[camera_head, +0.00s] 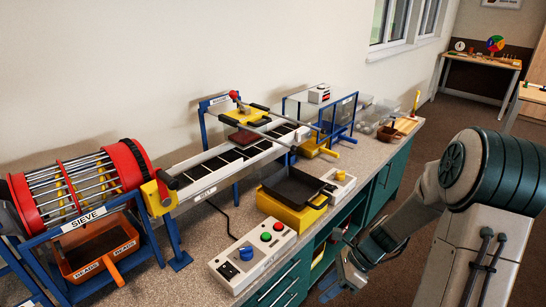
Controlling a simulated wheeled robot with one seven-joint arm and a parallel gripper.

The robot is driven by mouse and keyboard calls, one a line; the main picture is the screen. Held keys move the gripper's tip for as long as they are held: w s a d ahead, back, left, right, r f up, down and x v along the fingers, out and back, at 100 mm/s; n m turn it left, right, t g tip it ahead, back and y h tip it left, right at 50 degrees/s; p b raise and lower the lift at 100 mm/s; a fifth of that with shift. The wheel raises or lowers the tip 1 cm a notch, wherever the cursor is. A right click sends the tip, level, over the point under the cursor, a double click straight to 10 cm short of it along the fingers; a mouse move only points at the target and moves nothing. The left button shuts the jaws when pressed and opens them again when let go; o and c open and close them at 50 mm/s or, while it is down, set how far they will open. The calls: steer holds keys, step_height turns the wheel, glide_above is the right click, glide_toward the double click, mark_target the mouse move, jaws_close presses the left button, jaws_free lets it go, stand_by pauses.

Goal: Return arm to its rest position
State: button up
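My arm is on the right side of the head view, bent, grey and dark green. Its forearm runs down and left to my gripper (345,273), which hangs in front of the counter (225,225), beside the green cabinet fronts. The gripper is clear of the things on the counter. It is small and seen at an angle, so I cannot tell whether its fingers are open or shut. I see nothing held in it.
On the counter stand a red SIEVE drum (133,171), an orange BEADS bin (74,264), a belt (226,159), a yellow stand (288,213) with a black tray, and a button box (247,258). Open floor (450,115) lies behind my arm.

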steer(key=s+r+n+t+h+p, duration=0.2)
steer(key=s+r+n+h+p, duration=0.2)
steer(key=r+n, duration=0.6)
steer(key=s+d+r+n+t+h+p, duration=0.1)
steer(key=s+r+n+p, duration=0.4)
steer(key=r+n, duration=0.5)
step_height(320, 180, up, 8)
steer(key=s+t+h, duration=0.1)
steer(key=h, duration=0.1)
steer(key=shift+s+r+t+h+p, duration=0.15)
steer(key=shift+s+t+h+p, duration=0.2)
steer(key=shift+t+h+p, duration=0.05)
